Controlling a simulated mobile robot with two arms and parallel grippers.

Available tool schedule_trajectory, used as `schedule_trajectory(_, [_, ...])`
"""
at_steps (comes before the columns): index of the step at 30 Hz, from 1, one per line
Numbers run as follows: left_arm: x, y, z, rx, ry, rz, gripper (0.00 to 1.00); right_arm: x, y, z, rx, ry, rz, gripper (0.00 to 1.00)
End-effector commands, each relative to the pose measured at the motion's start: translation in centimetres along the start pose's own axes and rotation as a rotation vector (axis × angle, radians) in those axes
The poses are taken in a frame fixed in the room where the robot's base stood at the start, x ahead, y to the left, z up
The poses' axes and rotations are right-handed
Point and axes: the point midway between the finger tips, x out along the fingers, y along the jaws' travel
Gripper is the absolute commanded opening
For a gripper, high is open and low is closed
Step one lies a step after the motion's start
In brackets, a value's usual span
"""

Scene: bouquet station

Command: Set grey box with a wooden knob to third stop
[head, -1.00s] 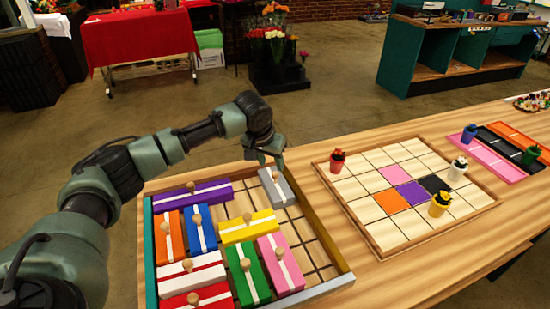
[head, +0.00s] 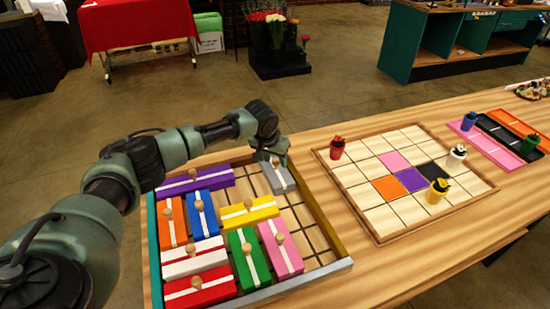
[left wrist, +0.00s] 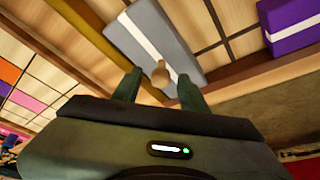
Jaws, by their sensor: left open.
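The grey box (head: 281,182) with a white stripe lies in the far right part of the gridded wooden tray (head: 330,231). My left gripper (head: 272,159) is over its far end and hides its knob in the head view. In the left wrist view, the grey box (left wrist: 166,30) shows with its round wooden knob (left wrist: 160,73). The open fingers of my left gripper (left wrist: 160,84) stand on either side of the knob, with gaps visible. My right gripper is not in view.
A purple box (head: 194,181) lies left of the grey box, a yellow box (head: 249,212) nearer and a pink box (head: 281,249) in front. Bare grid cells (head: 305,228) lie in front of the grey box. A square-patterned board (head: 365,215) with small flower pots stands to the right.

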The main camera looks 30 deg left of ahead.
Motion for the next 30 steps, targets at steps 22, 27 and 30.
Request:
schedule_trajectory(22, [-0.05,-0.04,-0.04,-0.001,0.001,0.000,0.00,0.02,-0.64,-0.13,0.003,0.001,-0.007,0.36])
schedule_trajectory(27, [-0.06,-0.04,-0.05,-0.001,0.001,0.000,0.00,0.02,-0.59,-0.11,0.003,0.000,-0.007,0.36])
schedule_trajectory(30, [-0.06,-0.04,-0.06,-0.001,0.001,0.000,0.00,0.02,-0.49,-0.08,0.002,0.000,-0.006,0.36])
